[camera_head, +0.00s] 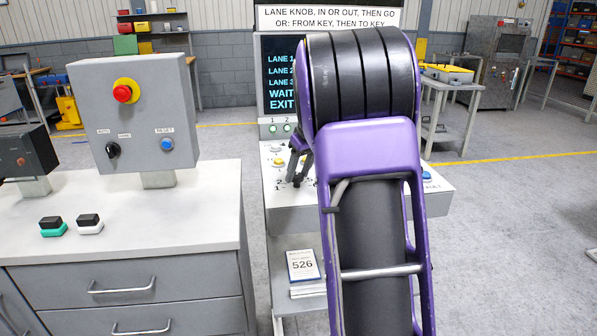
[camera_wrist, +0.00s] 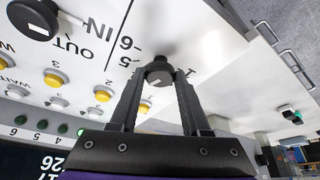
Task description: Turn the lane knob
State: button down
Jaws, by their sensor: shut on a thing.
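The lane knob (camera_wrist: 158,71) is a small black knob on the white panel, with numbers such as 1, 5 and 6 printed around it. In the wrist view my gripper (camera_wrist: 160,82) has one finger on each side of the knob and is shut on it. The knob's pointer direction is not clear. In the head view my gripper (camera_head: 296,176) is down at the panel (camera_head: 290,218), partly behind my arm, and the knob cannot be made out there.
A black IN/OUT knob (camera_wrist: 34,18) sits near the lane knob. Several yellow buttons (camera_wrist: 54,78) and a row of green lights (camera_wrist: 41,125) are close by. A dark screen (camera_head: 281,85) stands behind the panel. A grey control box (camera_head: 138,110) stands on the left cabinet.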

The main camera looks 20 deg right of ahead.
jog(key=n, duration=0.1)
jog(key=n+y, duration=0.1)
jog(key=n, duration=0.1)
jog(key=shift+d+r+n+g, duration=0.1)
jog(key=shift+d+n+g, duration=0.1)
jog(key=shift+n+g, duration=0.1)
jog(key=shift+w+n+g+y+p, duration=0.1)
jog(key=shift+n+g+y+p, duration=0.45)
jog(key=shift+n, duration=1.05)
jog(key=shift+y, duration=0.25)
jog(key=shift+c, duration=1.9)
grip_release()
jog(key=p+v, duration=0.3)
jog(key=v, duration=1.4)
jog(key=shift+s, duration=0.2)
